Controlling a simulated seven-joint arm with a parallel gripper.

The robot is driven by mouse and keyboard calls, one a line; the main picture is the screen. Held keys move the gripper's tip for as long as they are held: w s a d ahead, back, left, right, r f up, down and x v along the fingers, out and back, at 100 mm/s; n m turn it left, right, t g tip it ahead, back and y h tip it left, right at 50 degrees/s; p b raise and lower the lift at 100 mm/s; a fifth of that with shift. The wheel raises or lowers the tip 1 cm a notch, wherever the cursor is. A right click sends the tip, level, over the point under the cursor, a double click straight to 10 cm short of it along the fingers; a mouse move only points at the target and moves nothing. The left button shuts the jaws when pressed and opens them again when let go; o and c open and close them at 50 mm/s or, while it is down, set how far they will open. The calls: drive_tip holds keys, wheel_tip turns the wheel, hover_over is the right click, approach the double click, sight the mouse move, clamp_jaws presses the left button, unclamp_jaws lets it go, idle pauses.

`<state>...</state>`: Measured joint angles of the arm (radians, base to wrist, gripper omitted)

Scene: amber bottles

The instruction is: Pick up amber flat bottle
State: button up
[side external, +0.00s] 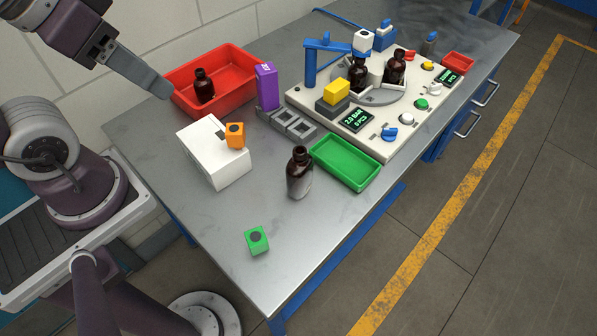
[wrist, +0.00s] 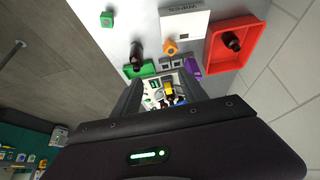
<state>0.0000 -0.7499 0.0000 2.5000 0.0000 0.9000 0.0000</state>
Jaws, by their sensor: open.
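A dark amber bottle (side external: 299,172) with a dark cap stands upright on the grey bench, left of the green tray; it also shows in the wrist view (wrist: 137,53). Another amber bottle (side external: 204,86) stands in the red bin, and shows in the wrist view (wrist: 231,41). Two more amber bottles, one (side external: 358,74) and another (side external: 396,66), stand on the round turntable. I cannot tell which is the flat one. My gripper (side external: 163,90) is open and empty, high at the upper left; its fingers (wrist: 163,88) spread in the wrist view, clear of every bottle.
The red bin (side external: 243,62), white box (side external: 228,173) with an orange cube (side external: 235,136), purple block (side external: 266,87) and green tray (side external: 345,176) crowd the middle. A green cube (side external: 256,240) lies near the front. The blue post (side external: 310,68) rises beside the turntable. Bare bench surrounds the standing bottle's left.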

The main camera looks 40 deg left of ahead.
drive_tip(key=n+g+h, duration=0.5)
drive_tip(key=n+h, duration=0.7)
drive_tip(key=n, duration=0.3)
approach(300, 171)
drive_tip(key=s+d+r, duration=0.2)
drive_tip(key=s+r, duration=0.1)
drive_tip(key=r, duration=0.5)
wheel_tip(300, 171, down, 6)
drive_tip(key=w+a+n+t+h, duration=0.1)
drive_tip(key=w+a+n+t, duration=0.15)
drive_tip(key=n, duration=0.25)
drive_tip(key=x, duration=1.1)
drive_tip(key=shift+w+d+f+n, duration=0.2)
drive_tip(key=shift+w+f+n, duration=0.15)
drive_tip(key=shift+w, duration=0.1)
clamp_jaws()
